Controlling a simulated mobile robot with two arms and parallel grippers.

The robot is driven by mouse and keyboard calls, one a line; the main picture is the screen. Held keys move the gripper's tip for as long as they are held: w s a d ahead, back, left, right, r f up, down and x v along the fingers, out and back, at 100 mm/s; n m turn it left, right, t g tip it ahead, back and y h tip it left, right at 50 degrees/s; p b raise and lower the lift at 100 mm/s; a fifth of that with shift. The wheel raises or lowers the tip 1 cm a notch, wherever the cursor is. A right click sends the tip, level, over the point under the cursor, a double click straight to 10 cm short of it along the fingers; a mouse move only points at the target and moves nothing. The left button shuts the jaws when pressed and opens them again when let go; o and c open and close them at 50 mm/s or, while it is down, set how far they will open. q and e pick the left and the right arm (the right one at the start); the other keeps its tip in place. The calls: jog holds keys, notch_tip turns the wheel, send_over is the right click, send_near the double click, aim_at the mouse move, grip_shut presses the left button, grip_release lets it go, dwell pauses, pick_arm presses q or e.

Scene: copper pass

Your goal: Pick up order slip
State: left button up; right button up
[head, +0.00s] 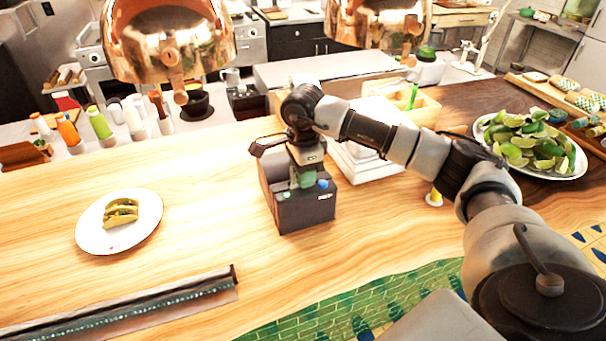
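No order slip can be made out clearly in the head view. A dark box-shaped device (306,212), which looks like a slip printer, stands on the wooden counter near the middle, with a blue button and a small green patch on its front. My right arm reaches in from the right, and my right gripper (290,150) is right over the top of this device, pointing down. The gripper and wrist hide much of the device's top. Whether the fingers touch anything or hold paper cannot be seen. My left gripper is not in view.
A white plate (91,233) with tacos is at the left. A dark rail (120,308) lies at the front left. A plate of limes (574,168) is at the right, and a white stack (370,168) is behind my arm. Copper lamps (168,45) hang above. Bare counter lies left of the device.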

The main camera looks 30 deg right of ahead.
jog(key=shift+f, duration=0.1)
grip_shut()
dwell(0.4)
